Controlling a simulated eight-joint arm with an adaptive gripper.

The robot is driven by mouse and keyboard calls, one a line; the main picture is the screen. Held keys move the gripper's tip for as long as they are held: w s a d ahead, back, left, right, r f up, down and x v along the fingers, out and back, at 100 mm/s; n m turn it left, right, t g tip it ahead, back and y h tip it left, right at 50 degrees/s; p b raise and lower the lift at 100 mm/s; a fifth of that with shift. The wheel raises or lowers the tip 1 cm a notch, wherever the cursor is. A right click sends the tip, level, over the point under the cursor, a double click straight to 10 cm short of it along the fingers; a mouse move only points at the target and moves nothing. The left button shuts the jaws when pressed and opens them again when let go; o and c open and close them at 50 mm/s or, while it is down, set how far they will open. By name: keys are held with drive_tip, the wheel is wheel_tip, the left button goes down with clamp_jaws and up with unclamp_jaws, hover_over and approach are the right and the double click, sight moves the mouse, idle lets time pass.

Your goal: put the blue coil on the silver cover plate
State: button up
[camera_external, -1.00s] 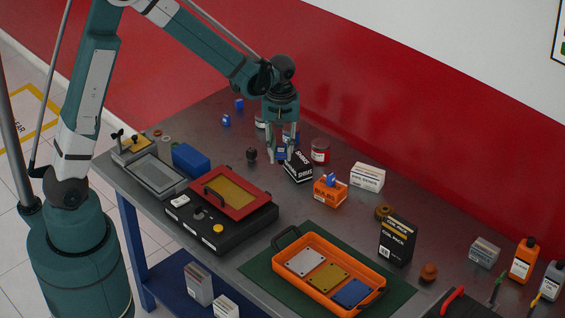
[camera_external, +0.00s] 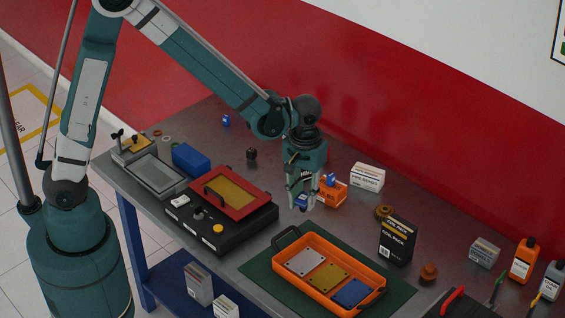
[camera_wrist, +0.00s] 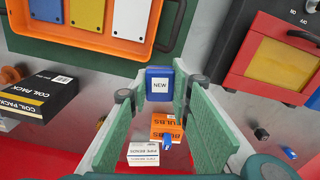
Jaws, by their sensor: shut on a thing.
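My gripper (camera_external: 302,198) is shut on a blue coil (camera_wrist: 159,80) with a white NEW label. The coil also shows between the fingers in the external view (camera_external: 301,203). They hang above the table, behind and above the orange tray, apart from it. The silver cover plate (camera_external: 304,262) lies flat at the left end inside the tray, with nothing on it. In the wrist view the silver plate (camera_wrist: 131,15) is at the top, cut by the picture edge.
The orange tray (camera_external: 325,291) also holds a yellow and a blue plate; its black handle rises at the left end. A black box with a red frame (camera_external: 230,191) stands left. An orange box (camera_external: 333,192) with a blue piece on top and a black coil pack (camera_external: 397,240) stand nearby.

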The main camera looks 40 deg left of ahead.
drive_tip(key=s+d+m, duration=0.2)
drive_tip(key=s+d, duration=0.5)
drive_tip(key=d, duration=0.1)
drive_tip(key=shift+s+m, duration=0.3)
drive_tip(key=shift+s, duration=0.05)
drive_tip(key=shift+r, duration=0.1)
hover_over(304, 262)
drive_tip(key=shift+f, duration=2.9)
drive_tip(key=shift+f, duration=0.1)
drive_tip(key=shift+f+b, duration=0.4)
drive_tip(key=shift+f, duration=1.6)
drive_tip(key=shift+f, duration=0.15)
drive_tip(key=o, duration=1)
drive_tip(key=shift+c, duration=0.2)
drive_tip(key=shift+r, duration=0.2)
